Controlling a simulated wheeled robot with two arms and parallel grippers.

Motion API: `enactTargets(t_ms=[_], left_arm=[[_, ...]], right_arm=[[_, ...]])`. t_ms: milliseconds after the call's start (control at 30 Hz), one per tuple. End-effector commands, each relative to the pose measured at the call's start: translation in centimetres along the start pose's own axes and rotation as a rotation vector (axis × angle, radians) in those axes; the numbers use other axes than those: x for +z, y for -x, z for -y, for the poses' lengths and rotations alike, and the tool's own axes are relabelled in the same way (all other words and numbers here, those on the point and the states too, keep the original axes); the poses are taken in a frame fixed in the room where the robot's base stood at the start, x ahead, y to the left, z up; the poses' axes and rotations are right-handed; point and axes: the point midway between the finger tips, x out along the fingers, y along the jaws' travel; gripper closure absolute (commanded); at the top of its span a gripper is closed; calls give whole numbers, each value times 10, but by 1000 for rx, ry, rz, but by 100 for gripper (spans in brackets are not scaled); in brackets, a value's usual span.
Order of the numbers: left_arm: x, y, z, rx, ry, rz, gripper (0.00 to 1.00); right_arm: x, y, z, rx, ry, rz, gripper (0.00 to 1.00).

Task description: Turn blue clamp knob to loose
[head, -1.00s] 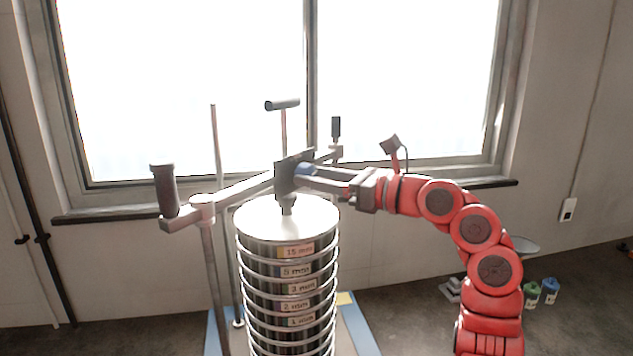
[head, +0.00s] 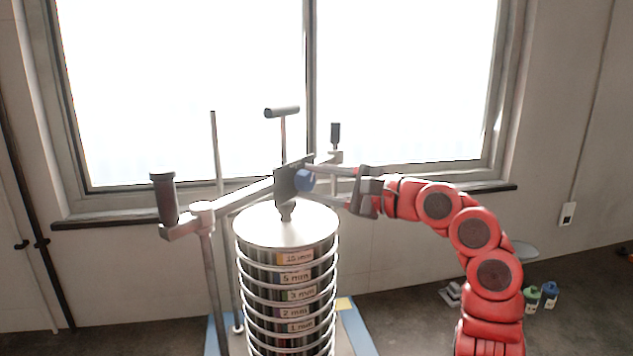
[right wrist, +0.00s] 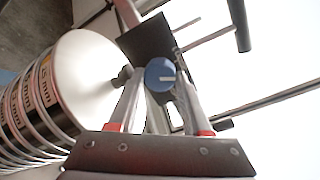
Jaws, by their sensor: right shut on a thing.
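The blue clamp knob (head: 304,181) sits on the dark plate (head: 287,181) of the clamp bar, above the sieve stack (head: 287,290). In the right wrist view the fingers (right wrist: 162,82) stand on either side of the knob. My left gripper is not in view.
The clamp bar (head: 245,191) crosses above the stack's white lid (head: 270,225), with a dark handle (head: 165,197) at its left end. A T-handle (head: 282,112) rises behind the plate. Green (head: 532,298) and blue (head: 550,294) bottles stand far right on the floor.

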Motion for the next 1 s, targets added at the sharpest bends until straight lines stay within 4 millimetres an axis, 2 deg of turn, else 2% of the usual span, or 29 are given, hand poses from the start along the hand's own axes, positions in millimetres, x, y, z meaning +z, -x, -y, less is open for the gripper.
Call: enactTargets(t_ms=[200,500,1000], left_arm=[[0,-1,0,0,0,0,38],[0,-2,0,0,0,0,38],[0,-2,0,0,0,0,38]], right_arm=[[0,0,0,1,182,-8,100],[0,0,0,-1,356,-14,100],[0,0,0,-1,433,-17,100]])
